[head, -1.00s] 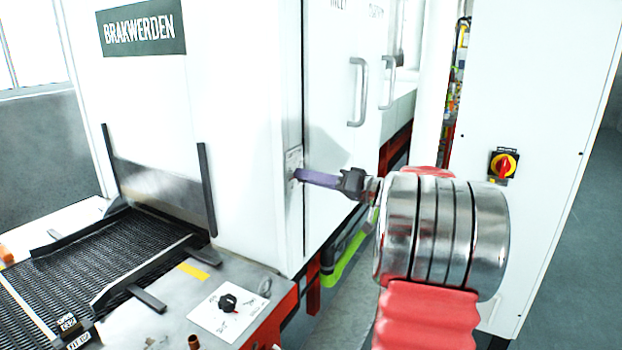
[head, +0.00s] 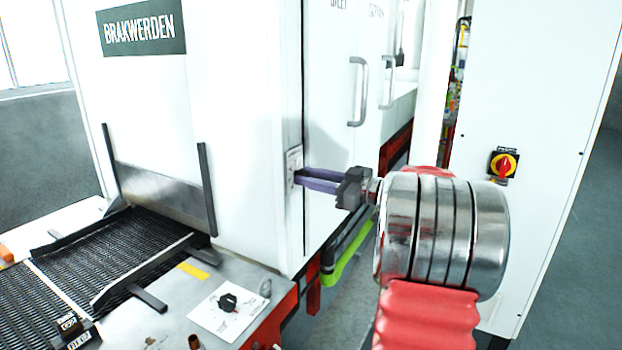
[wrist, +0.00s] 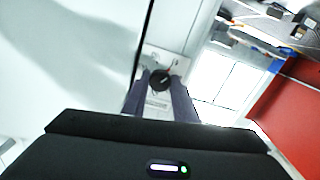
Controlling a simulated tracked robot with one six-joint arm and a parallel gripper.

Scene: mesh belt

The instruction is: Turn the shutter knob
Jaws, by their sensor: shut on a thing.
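The shutter knob (wrist: 159,80) is a small dark round knob on a pale plate (wrist: 152,60) fixed to the white machine's side, seen in the wrist view. My gripper (wrist: 159,84) has its two purple-grey fingers on either side of the knob, shut on it. In the head view my gripper (head: 298,179) reaches left to the plate (head: 293,160) on the machine's corner panel. There the fingers hide the knob itself.
A white machine (head: 240,120) with door handles (head: 358,90) stands ahead. A mesh belt (head: 120,250) runs into it at the left. Another black knob (head: 227,302) sits on the front ledge. A white cabinet (head: 540,110) with a red-yellow switch (head: 503,165) stands at the right.

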